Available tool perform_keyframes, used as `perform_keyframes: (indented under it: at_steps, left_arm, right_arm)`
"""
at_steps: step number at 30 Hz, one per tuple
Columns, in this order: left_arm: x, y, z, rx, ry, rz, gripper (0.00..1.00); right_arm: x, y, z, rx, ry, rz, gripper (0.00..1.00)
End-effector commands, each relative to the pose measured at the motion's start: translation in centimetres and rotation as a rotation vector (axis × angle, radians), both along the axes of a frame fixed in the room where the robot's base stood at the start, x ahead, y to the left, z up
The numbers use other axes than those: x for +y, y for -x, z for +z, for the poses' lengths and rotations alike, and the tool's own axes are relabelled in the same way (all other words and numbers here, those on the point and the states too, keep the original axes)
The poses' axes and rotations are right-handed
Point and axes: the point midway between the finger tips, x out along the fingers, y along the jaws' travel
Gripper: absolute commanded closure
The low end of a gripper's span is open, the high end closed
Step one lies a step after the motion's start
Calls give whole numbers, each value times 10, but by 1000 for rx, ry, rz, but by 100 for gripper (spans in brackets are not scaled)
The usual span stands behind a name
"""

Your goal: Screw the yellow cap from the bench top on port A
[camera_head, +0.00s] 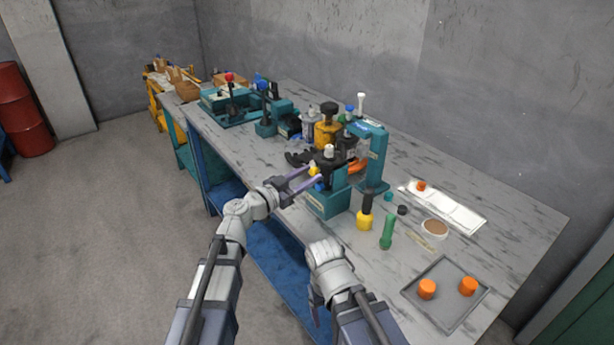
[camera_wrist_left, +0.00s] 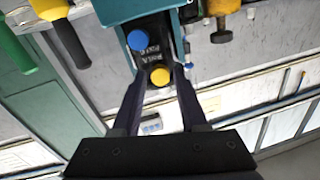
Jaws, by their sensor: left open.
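The yellow cap (camera_head: 314,170) sits at the front of the black port block (camera_wrist_left: 151,50) on the teal stand (camera_head: 328,203). In the left wrist view the yellow cap (camera_wrist_left: 160,76) is beside a blue cap (camera_wrist_left: 137,40) on the same block. Small white lettering there is hard to read. My left gripper (camera_head: 305,179) is open, its two fingers reaching to either side of the yellow cap; the fingers look apart from it. How far the cap is screwed on cannot be told. My right gripper (camera_head: 316,307) is low at the bench's front edge, its jaws mostly hidden.
A grey tray (camera_head: 447,310) with two orange caps lies at the front right. A yellow-based tool (camera_head: 365,217), a green-handled tool (camera_head: 387,232) and a round dish (camera_head: 434,229) stand right of the stand. Several machines crowd the bench behind and left. Bare bench shows at the far right.

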Motion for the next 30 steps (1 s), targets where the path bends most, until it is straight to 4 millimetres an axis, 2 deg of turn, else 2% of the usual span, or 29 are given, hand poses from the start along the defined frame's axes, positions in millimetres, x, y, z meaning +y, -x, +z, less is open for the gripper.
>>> perform_keyframes:
  at_steps: [14,30]
  left_arm:
    - [4,3,0,16,15,0,57]
    - [4,3,0,537,519,0,57]
  right_arm:
    - [0,0,0,0,0,0,22]
    - [0,0,0,0,0,0,22]
